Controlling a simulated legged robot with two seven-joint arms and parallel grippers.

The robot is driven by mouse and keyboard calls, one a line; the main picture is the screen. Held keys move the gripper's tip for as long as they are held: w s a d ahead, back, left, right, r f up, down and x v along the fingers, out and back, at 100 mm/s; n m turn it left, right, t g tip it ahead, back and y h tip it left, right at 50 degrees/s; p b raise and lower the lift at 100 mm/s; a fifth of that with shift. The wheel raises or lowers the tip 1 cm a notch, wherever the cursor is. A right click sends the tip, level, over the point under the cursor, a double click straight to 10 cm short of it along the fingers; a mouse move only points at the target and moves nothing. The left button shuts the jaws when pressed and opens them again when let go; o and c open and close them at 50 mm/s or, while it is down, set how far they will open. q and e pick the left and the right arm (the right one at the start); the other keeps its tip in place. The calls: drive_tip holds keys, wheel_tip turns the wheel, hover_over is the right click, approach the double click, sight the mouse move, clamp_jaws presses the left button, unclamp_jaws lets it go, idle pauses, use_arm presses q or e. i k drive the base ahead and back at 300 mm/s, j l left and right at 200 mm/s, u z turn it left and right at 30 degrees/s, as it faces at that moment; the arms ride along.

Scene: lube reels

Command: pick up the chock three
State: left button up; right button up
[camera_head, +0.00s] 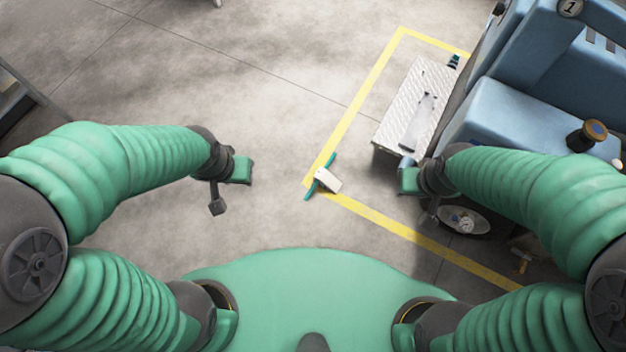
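A small pale block with a teal bar (328,180) lies on the floor at the near corner of the yellow line; it may be a chock, but no number is readable on it. My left gripper (226,188) hangs over bare floor to the left of this block, clear of it. My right gripper (418,196) is to its right, also clear of it, beside the blue machine. I see nothing held in either gripper. The fingertips are too small and foreshortened to tell open from shut.
A blue machine (515,112) with a round "1" sign stands at the right. A metal tread plate (413,90) juts from its left side. A yellow floor line (365,100) borders it. A grey structure (18,90) stands at far left.

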sight(322, 177)
drive_tip(key=z, duration=1.6)
drive_tip(key=u, duration=1.55)
drive_tip(key=i+l+u, duration=0.25)
drive_tip(key=u, duration=0.15)
drive_tip(key=i+l+u, duration=0.2)
drive_tip(key=u, duration=0.2)
drive_tip(key=i+l+u, duration=0.15)
drive_tip(key=l+u, duration=0.6)
drive_tip(key=i+l, duration=0.05)
drive_tip(key=l, duration=0.05)
